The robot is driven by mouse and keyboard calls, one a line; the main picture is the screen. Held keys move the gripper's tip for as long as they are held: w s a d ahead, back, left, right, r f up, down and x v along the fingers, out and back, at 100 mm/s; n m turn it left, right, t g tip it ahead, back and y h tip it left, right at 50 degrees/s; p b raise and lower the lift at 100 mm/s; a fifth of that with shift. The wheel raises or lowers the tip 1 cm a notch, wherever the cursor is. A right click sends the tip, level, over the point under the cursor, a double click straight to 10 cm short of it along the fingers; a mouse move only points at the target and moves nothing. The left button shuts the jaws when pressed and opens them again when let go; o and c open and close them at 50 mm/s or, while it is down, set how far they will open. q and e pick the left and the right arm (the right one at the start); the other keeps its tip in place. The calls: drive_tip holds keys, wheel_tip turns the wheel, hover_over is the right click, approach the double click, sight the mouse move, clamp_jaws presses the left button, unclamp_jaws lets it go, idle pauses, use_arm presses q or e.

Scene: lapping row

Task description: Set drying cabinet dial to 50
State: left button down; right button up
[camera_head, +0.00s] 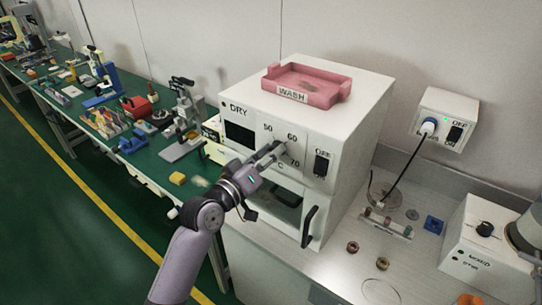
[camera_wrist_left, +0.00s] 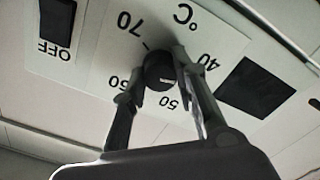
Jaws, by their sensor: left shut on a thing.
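The white drying cabinet (camera_head: 350,110), marked DRY, stands on the bench with its front panel facing me. In the head view my left gripper (camera_head: 277,149) is at the temperature dial, among the 50, 60 and 70 marks, and mostly hides it. In the left wrist view the black dial (camera_wrist_left: 159,72) sits between the two fingers of the left gripper (camera_wrist_left: 157,85), which are shut on its sides. That view is upside down; the marks 40, 50, 60 and 70 surround the dial. I cannot tell clearly which mark it points to. My right gripper is not in view.
A pink WASH tray (camera_head: 318,78) lies on top of the cabinet. A black OFF switch (camera_head: 321,163) is right of the dial, and a door handle (camera_head: 309,226) is below. A wall socket (camera_head: 443,120) with a plug and cord is at right. A green bench (camera_head: 160,160) with tools runs left.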

use_arm(q)
drive_tip(key=shift+m, duration=6.3)
drive_tip(key=c, duration=1.3)
unclamp_jaws()
drive_tip(key=v, duration=1.2)
